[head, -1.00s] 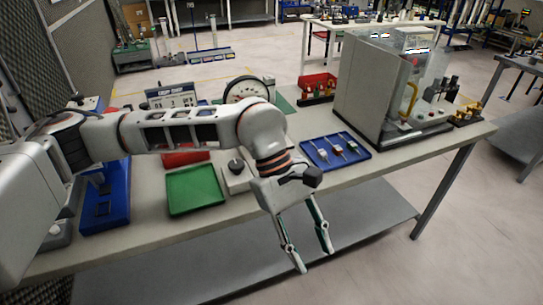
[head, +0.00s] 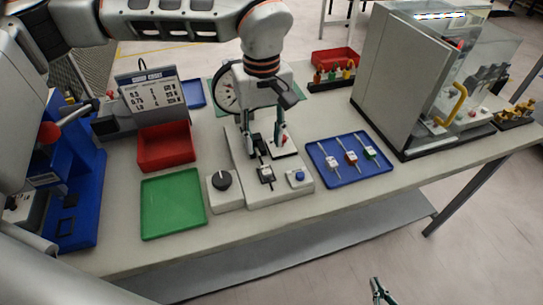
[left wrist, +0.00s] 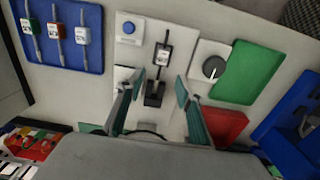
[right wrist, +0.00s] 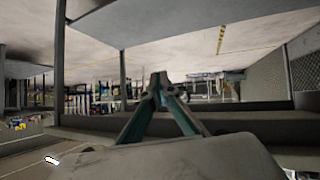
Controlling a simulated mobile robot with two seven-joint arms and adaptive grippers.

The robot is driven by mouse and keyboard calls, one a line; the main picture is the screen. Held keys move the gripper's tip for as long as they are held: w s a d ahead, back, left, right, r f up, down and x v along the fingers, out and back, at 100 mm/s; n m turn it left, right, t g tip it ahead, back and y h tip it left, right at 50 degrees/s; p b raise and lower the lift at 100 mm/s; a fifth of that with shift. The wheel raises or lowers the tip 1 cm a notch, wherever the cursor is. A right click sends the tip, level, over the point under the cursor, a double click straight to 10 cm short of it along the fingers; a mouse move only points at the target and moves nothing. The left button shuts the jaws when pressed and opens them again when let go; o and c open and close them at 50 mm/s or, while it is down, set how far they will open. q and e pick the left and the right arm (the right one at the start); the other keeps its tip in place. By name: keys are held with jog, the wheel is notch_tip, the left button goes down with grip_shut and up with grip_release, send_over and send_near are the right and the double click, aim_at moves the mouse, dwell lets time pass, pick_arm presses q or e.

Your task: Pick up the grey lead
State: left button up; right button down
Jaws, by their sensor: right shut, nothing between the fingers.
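The grey lead (head: 266,173), a small dark grey body with a white label, sits in the fixture on the pale test stand. In the left wrist view the grey lead (left wrist: 164,54) lies upright in the picture, its lower end at a black block. My left gripper (head: 266,150) is open and points down over the stand. In the left wrist view the left gripper (left wrist: 158,90) has its fingers apart on either side of the black block, with nothing between them. My right gripper (head: 379,291) is shut and empty, off the table's front; its fingertips meet in the right wrist view (right wrist: 160,80).
A blue tray (head: 375,172) with white, red and green leads lies right of the stand. A green tray (head: 173,205) and red bin (head: 166,148) are left. A round dial (head: 227,90) stands behind my left gripper. A large glass-sided machine (head: 400,80) is at right.

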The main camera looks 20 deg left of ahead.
aim_at(265, 166)
pick_arm(q)
jog(key=shift+s+f, duration=0.2)
jog(key=shift+f, duration=0.2)
jog(key=shift+s+f, duration=0.2)
jog(key=shift+f, duration=1.05)
notch_tip(265, 166, down, 4)
jog(key=shift+d+r+p, duration=0.1)
jog(key=shift+r+p, duration=0.15)
jog(key=shift+p, duration=0.1)
jog(key=shift+w+f, duration=0.1)
jog(key=shift+f, duration=0.25)
grip_shut()
pick_arm(e)
jog(key=shift+s+r, duration=0.2)
jog(key=shift+s, duration=0.25)
